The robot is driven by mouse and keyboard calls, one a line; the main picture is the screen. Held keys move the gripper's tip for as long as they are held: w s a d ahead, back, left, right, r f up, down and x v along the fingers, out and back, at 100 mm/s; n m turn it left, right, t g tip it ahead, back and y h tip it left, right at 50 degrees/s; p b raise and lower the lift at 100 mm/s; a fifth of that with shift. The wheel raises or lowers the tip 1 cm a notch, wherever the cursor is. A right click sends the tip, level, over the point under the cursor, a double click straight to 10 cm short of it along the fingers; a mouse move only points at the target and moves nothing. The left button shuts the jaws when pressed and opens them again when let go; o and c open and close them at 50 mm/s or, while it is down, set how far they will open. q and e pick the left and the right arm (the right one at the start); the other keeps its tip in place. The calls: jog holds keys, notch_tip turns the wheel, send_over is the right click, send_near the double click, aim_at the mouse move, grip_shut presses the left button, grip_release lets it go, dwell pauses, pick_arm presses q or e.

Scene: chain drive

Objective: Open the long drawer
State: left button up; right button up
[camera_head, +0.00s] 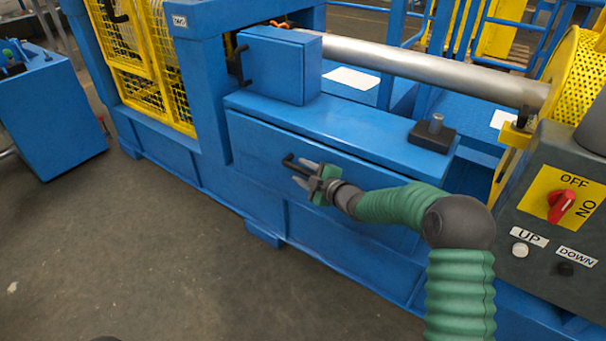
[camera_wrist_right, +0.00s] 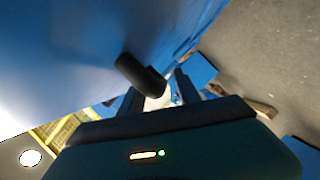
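The long drawer (camera_head: 260,140) is the wide blue front below the blue ledge in the head view. It looks flush with the machine body. Its black bar handle (camera_head: 299,164) sticks out from the front and also shows in the wrist view (camera_wrist_right: 140,75). My right gripper (camera_head: 304,177) is at the handle, its fingers spread apart. In the wrist view the fingers (camera_wrist_right: 158,92) are apart, with the handle's end close to the left one. I cannot tell if they touch. My left gripper is not in view.
A small blue box (camera_head: 280,68) with its own black handle sits on the ledge, left of a black block with a peg (camera_head: 432,133). A control panel (camera_head: 550,210) with a red switch stands at right. The floor (camera_head: 150,240) in front is clear.

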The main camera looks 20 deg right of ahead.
jog(key=shift+c, duration=0.3)
grip_shut()
jog(key=shift+s+f, duration=0.1)
dwell(1.0)
